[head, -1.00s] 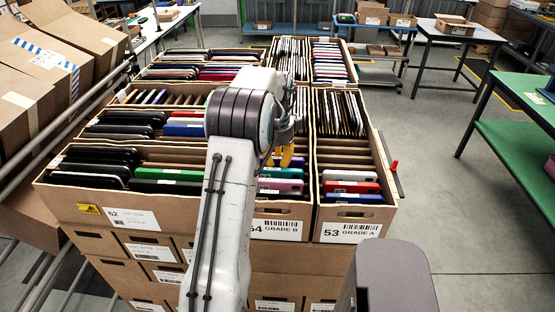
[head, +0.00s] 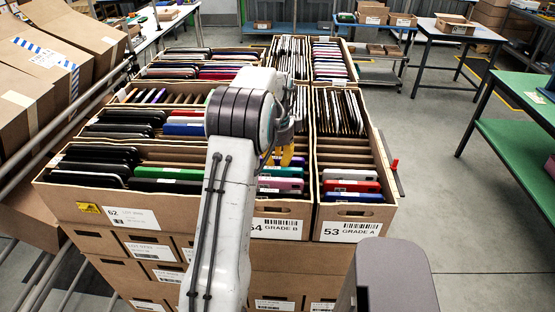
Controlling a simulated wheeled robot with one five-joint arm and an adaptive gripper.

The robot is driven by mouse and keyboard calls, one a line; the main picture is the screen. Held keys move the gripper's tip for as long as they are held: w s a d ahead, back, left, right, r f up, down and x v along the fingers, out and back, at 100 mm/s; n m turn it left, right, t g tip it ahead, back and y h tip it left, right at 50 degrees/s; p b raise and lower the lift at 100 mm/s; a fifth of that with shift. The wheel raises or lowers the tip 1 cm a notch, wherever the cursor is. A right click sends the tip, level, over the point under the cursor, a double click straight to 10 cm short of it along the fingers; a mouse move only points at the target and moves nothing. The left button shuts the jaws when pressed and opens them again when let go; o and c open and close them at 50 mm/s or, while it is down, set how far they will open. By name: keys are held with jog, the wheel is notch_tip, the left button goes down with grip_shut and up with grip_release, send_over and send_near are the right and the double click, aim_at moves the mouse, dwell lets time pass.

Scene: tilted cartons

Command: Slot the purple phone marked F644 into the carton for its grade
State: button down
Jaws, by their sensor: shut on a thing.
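My gripper (head: 287,158) is over the carton marked 54 GRADE B (head: 276,228), mostly hidden behind my arm, with yellow fingertips showing. It is shut on a phone; a thin purple edge (head: 270,161) shows beside the fingertips, and its F644 mark cannot be read. Green, pink and dark phones stand in the Grade B carton below. To the right is the carton marked 53 GRADE A (head: 350,232), with white, red and blue phones at its front and empty slots behind them.
A wide carton marked 62 (head: 130,217) with black and green phones stands at left. More filled cartons lie behind. Closed boxes (head: 30,75) lean on a rail at far left. A green table (head: 520,150) stands at right, past open floor.

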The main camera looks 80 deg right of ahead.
jog(key=c, duration=1.1)
grip_release()
jog(key=shift+c, duration=0.2)
notch_tip(320, 180, up, 12)
jog(key=shift+a, duration=0.4)
notch_tip(320, 180, up, 7)
jog(key=p, duration=0.2)
jog(key=shift+p, duration=0.4)
